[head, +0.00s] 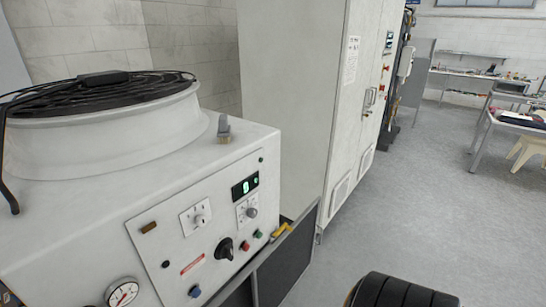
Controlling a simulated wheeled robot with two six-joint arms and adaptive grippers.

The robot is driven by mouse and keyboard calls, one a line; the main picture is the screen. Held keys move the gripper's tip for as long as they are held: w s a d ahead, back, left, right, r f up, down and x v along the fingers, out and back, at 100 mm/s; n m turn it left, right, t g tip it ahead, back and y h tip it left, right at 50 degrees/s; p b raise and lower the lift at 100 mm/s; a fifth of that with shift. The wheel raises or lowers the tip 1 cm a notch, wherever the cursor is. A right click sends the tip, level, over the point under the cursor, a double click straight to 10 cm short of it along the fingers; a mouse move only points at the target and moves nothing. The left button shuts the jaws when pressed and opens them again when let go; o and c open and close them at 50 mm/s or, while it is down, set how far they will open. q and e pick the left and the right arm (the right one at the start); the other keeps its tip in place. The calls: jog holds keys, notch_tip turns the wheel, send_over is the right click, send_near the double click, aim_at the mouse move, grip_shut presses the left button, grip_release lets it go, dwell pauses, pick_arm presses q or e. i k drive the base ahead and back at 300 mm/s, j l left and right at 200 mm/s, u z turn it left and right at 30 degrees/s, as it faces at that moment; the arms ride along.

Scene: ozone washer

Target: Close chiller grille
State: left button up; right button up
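The chiller (150,225) is a white box at the left with a sloping control panel. A dark grille (287,262) in a thin grey frame shows below and to the right of the panel, and its lower part is cut off by the picture's bottom edge. It appears to stand out at an angle from the chiller's front, but I cannot tell how far open it is. A small yellow piece (283,230) is at its upper edge. Neither of my grippers is in view.
A black round fan guard (95,92) tops the chiller. A tall white cabinet (300,90) stands behind it. Open grey floor (430,210) lies to the right, with workbenches (515,122) farther off.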

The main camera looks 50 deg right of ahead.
aim_at(272, 281)
jog(key=z, duration=1.85)
jog(key=i+l+u, duration=1)
jog(key=l+u, duration=0.15)
jog(key=l, duration=0.25)
